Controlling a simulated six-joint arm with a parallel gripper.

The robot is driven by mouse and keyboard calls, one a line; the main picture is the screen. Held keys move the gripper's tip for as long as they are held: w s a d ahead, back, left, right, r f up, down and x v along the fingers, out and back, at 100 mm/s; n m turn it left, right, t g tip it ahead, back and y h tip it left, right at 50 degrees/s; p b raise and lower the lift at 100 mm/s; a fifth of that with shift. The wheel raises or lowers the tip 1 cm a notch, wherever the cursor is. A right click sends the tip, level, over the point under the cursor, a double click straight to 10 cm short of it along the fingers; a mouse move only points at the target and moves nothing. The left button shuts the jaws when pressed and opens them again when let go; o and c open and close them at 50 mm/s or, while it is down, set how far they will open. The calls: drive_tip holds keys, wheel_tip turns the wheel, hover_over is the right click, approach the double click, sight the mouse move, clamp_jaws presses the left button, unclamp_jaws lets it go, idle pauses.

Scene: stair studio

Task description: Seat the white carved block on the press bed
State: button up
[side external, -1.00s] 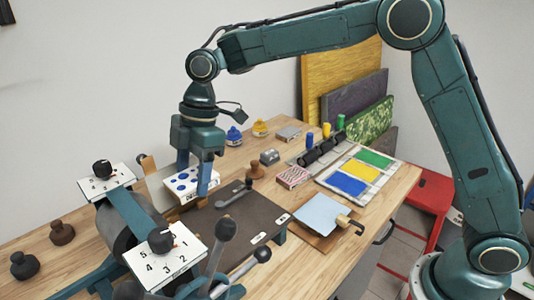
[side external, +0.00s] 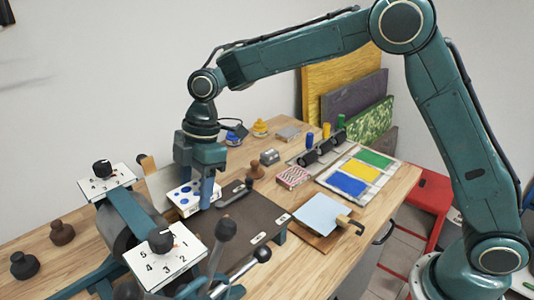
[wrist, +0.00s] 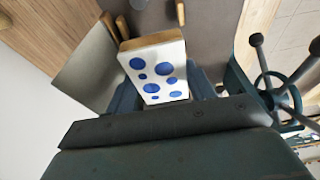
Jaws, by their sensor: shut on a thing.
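The white carved block (side external: 181,200) has blue round spots on its face. My gripper (side external: 193,187) is shut on it, with a finger on either side. The block is tilted at the far-left part of the dark press bed (side external: 254,227), close to the roller; I cannot tell whether it touches the bed. In the wrist view the block (wrist: 153,72) shows its spotted face and a tan wooden edge, and the grey press bed (wrist: 218,22) lies beyond it. The block's far side and underside are hidden.
The press roller (side external: 117,228) with numbered dials (side external: 166,256) stands left of the block. A dark-handled tool (side external: 232,195) lies by the bed's far edge. A pale panel (wrist: 88,68) stands close to the block. The near part of the bed is clear.

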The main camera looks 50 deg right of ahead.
hover_over(198, 224)
drive_tip(key=shift+s+d+f, duration=0.1)
drive_tip(key=shift+d+f, duration=0.15)
drive_tip(key=shift+f, duration=0.8)
drive_tip(key=shift+d+f, duration=0.2)
drive_tip(key=shift+f, duration=0.85)
drive_tip(key=shift+f, duration=1.25)
idle(1.1)
drive_tip(key=o, duration=1.1)
drive_tip(key=shift+r, duration=0.2)
drive_tip(key=shift+r, duration=3.85)
